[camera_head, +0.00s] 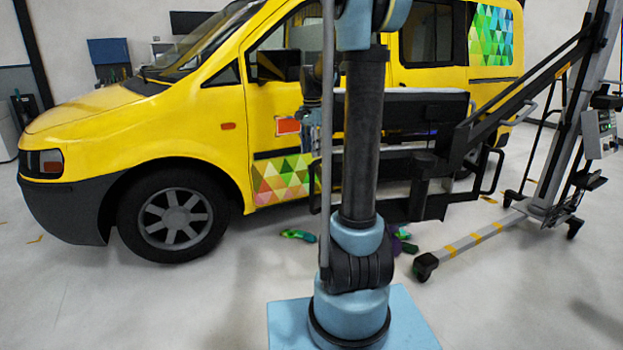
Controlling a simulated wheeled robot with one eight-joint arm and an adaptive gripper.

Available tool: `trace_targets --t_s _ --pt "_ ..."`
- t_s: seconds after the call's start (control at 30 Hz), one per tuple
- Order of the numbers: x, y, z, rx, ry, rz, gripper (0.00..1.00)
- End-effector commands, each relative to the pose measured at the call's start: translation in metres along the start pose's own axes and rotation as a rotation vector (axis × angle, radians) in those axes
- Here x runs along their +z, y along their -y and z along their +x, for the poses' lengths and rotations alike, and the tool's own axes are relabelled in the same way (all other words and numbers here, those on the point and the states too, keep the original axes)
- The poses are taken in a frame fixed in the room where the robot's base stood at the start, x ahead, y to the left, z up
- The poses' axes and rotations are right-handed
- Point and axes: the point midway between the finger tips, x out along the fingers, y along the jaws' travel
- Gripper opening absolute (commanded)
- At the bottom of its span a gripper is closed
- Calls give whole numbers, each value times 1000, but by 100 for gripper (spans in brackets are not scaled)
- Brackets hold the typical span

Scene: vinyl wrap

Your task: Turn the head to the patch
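A patch of red, orange and green triangles (283,178) is on the lower front door of the yellow van (215,110). A second patch of green, blue and yellow triangles (490,38) covers the rear side window. A small red and white piece (288,125) shows on the front door. My blue and black arm rises in the middle of the view and hides part of the door. Dark parts beside it (314,88), in front of the door, may be my gripper; they are too small and covered to tell open from shut.
A wheeled lift frame (480,240) with yellow-striped legs and a slanted black boom stands at the right, its platform (405,105) reaching to the van. Small green and purple things (400,240) lie on the floor behind my arm. The floor at front left is clear.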

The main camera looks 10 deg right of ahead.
Motion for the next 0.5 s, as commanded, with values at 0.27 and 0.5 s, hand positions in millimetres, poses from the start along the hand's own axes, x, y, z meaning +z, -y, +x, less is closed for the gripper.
trace_targets --t_s 0.27,0.5 --pt "0 1 47 0 0 -1 38" --pt "0 0 84 0 0 -1 38"
